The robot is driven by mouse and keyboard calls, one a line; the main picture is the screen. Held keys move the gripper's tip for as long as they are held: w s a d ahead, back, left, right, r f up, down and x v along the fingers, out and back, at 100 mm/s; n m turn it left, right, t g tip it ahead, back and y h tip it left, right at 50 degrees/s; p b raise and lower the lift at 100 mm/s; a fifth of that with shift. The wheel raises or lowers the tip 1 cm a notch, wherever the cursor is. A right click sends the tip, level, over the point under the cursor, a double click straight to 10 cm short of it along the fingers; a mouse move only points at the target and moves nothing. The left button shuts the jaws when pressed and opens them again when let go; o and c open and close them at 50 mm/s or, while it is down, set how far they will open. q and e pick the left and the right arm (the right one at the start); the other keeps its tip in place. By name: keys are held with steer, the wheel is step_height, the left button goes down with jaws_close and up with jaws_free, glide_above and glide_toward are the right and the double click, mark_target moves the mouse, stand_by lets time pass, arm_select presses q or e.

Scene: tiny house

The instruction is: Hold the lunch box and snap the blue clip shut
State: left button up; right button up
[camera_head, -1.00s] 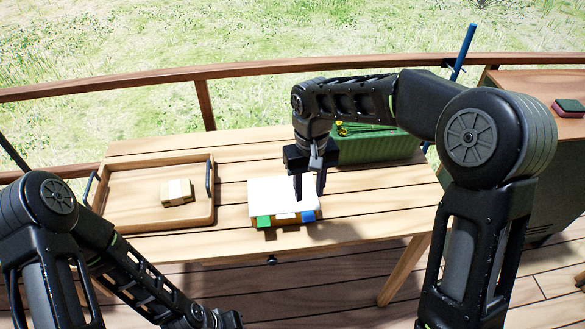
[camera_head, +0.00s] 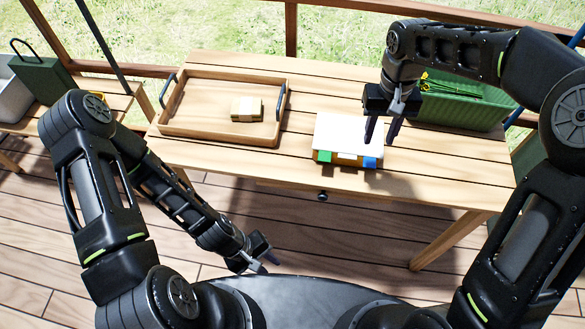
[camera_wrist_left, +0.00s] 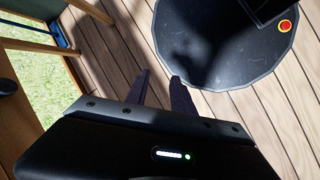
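The lunch box has a white lid (camera_head: 342,132) and an orange-brown body, and stands near the table's front edge. Its front carries a green clip (camera_head: 323,157), a white one and the blue clip (camera_head: 370,163) at the right end. I cannot tell how far the blue clip is closed. My right gripper (camera_head: 381,138) points down at the lid's right end, fingers apart, with nothing seen between them; contact is unclear. My left gripper (camera_head: 266,251) is low in front of the table, away from the box. Its fingers are apart and empty in the left wrist view (camera_wrist_left: 160,82).
A wooden tray (camera_head: 185,125) with dark handles holds a small pale block (camera_head: 246,109) left of the box. A green crate (camera_head: 460,108) stands behind my right gripper. The table (camera_head: 250,162) is bare between tray and box. A bench with containers is at far left.

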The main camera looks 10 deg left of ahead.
arm_select(q)
steer(key=w+d+r+n+t+h, duration=0.2)
steer(key=w+d+r+n+h, duration=0.4)
steer(key=n, duration=1.3)
steer(key=w+a+r+n+t+h, duration=0.1)
steer(key=w+r+n+t+h, duration=0.2)
steer(key=w+r+n+t, duration=0.5)
steer(key=w+r+n, duration=0.4)
steer(key=w+n, duration=0.1)
steer(key=n, duration=0.3)
steer(key=shift+a+r+n, duration=0.25)
steer(key=shift+n, duration=0.15)
steer(key=shift+d, duration=0.1)
steer(key=shift+x, duration=3.85)
steer(key=shift+r, duration=0.1)
steer(key=shift+c, duration=0.2)
